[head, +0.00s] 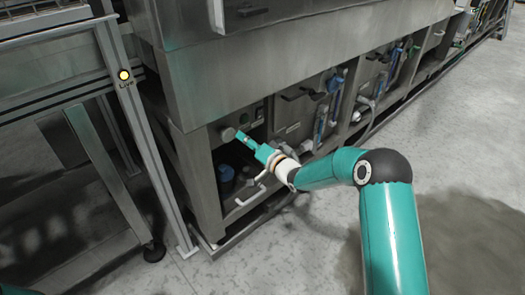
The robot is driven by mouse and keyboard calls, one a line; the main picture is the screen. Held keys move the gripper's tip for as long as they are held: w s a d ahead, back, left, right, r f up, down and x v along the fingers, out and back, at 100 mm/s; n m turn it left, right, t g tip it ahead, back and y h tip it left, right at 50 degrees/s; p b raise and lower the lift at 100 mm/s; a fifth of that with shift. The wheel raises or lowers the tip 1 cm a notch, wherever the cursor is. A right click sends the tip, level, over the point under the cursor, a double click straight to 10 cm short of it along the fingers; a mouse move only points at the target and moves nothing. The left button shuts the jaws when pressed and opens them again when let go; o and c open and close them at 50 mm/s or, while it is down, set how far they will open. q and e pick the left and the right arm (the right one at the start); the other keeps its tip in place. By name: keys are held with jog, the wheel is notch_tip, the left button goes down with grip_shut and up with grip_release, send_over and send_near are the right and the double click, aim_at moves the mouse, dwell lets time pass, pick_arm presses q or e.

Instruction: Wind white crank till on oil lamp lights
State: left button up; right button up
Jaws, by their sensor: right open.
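A thin white bent bar (251,196), which looks like the white crank, is low on the front of the steel machine, just below my right gripper. My right gripper (250,144) reaches in from the right in front of the machine's open lower bay. It is open, with a teal finger pointing up and left toward a round grey knob (228,134). I cannot tell whether it touches the knob or the bar. I cannot make out a lamp marked oil. My left gripper is not in view.
A dark blue part (226,174) sits inside the lower bay. Blue-handled pipes (335,83) line the machine to the right. The concrete floor (455,130) at right is clear.

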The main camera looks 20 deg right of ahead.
jog(key=v, duration=1)
jog(key=shift+s+d, duration=0.2)
jog(key=shift+s, duration=0.15)
